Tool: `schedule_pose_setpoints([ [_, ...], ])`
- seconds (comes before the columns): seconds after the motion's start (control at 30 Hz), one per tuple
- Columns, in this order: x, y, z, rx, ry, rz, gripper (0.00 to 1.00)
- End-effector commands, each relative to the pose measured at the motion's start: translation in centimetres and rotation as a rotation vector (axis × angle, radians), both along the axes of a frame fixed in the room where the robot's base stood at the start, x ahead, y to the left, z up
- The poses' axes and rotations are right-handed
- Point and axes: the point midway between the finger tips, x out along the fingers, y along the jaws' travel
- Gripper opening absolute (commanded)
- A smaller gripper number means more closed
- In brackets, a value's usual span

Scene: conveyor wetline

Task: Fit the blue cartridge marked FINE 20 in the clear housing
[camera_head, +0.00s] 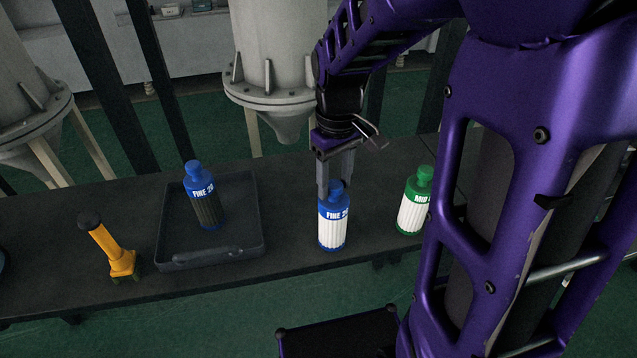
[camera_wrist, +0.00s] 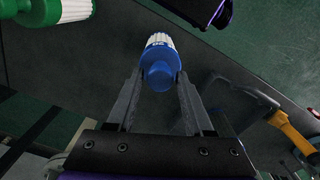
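A blue-capped cartridge with a clean white pleated body, marked FINE 20 (camera_head: 333,228), stands upright on the dark bench. My gripper (camera_head: 336,190) is above it, pointing down, with its fingers on either side of the blue top knob. In the wrist view the knob (camera_wrist: 159,76) lies between the fingertips (camera_wrist: 160,78), with a small gap seeming to show at each side. A second blue FINE cartridge with a dark grey body (camera_head: 207,208) stands in the black tray. I cannot make out the clear housing in either view.
The black tray (camera_head: 212,256) lies left of the white-bodied cartridge. A yellow-handled tool (camera_head: 112,247) stands further left. A green-capped cartridge marked MID (camera_head: 413,208) stands to the right, close to my arm in the picture. Large grey vessels (camera_head: 278,60) and dark posts stand behind the bench.

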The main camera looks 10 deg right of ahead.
Motion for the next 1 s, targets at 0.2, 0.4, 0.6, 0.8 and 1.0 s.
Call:
schedule_pose_setpoints([
  [0.2,0.0,0.0,0.0,0.000,0.000,0.000,0.10],
  [0.4,0.0,0.0,0.1,0.000,-0.001,0.000,0.00],
  [0.6,0.0,0.0,0.6,0.000,-0.001,0.000,0.00],
  [0.8,0.0,0.0,1.2,0.000,-0.001,0.000,0.00],
  [1.0,0.0,0.0,1.8,0.000,-0.001,0.000,0.00],
])
